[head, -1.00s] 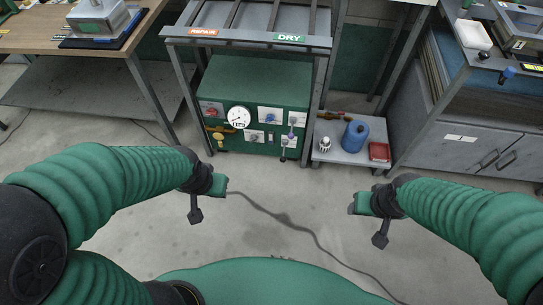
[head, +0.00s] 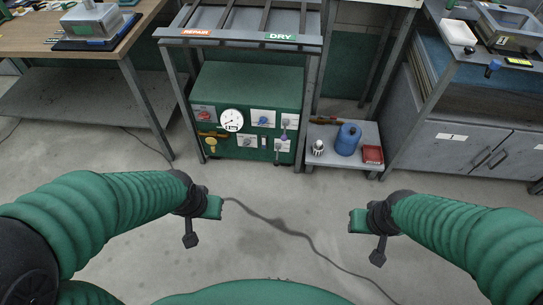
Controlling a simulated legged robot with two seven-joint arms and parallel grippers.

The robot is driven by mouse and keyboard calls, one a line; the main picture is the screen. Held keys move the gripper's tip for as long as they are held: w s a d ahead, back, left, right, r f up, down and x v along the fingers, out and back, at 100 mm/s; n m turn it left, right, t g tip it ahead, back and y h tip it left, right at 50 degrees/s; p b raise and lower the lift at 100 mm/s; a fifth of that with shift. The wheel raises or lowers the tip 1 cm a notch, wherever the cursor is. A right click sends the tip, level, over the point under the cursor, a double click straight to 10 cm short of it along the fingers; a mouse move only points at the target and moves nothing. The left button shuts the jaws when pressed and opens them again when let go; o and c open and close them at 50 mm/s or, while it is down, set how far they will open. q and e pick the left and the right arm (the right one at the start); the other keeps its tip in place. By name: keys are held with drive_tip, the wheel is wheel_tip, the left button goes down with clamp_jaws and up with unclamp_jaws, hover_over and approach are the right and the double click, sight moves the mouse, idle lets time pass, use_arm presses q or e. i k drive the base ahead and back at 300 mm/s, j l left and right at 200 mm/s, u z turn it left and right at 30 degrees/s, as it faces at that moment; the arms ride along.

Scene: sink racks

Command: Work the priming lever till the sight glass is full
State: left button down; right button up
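A green pump cabinet (head: 247,88) stands on the floor under a grey rack. Its front carries a round white gauge (head: 232,120), several small labelled plates with red, blue and purple knobs, and a yellow fitting (head: 211,146). A small handle with a purple knob (head: 284,123) is at the right of the front; I cannot tell whether it is the priming lever. The sight glass is too small to make out. My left gripper (head: 217,207) is in front of the cabinet, well apart from it. My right gripper (head: 356,221) is further right, over bare floor. Their finger gaps are not clear.
A low grey shelf (head: 330,157) right of the cabinet holds a blue canister (head: 348,139), a red tray (head: 372,154) and a white-topped item. A wooden table (head: 60,40) stands left, a grey cupboard (head: 470,150) right. A dark cable (head: 300,236) crosses the otherwise open floor.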

sight(276, 164)
drive_tip(key=i+l, duration=0.65)
drive_tip(key=i+l+u, duration=0.15)
drive_tip(key=i+l, duration=0.5)
drive_tip(key=l, duration=0.15)
